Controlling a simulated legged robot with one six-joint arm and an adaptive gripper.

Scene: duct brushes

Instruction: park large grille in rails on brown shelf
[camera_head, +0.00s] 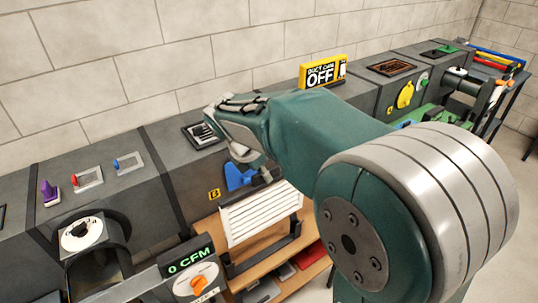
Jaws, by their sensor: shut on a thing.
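The large grille (260,213) is a white slatted panel, tilted, in front of the dark duct at the picture's middle. My gripper (262,177) is at its top edge, shut on it; my arm's wrist hides most of the fingers. A blue piece (238,177) shows beside the gripper, at the grille's upper left. The brown shelf (258,270) is below the grille. Dark rails (268,254) stand on the shelf, just under the grille's lower edge. I cannot tell whether the grille touches them.
Red and grey flat items (308,255) lie lower down by the shelf. A "0 CFM" meter (190,265) stands at the front left. A yellow "OFF" sign (322,72) stands on the duct. My arm covers the right middle. Floor is open at the far right.

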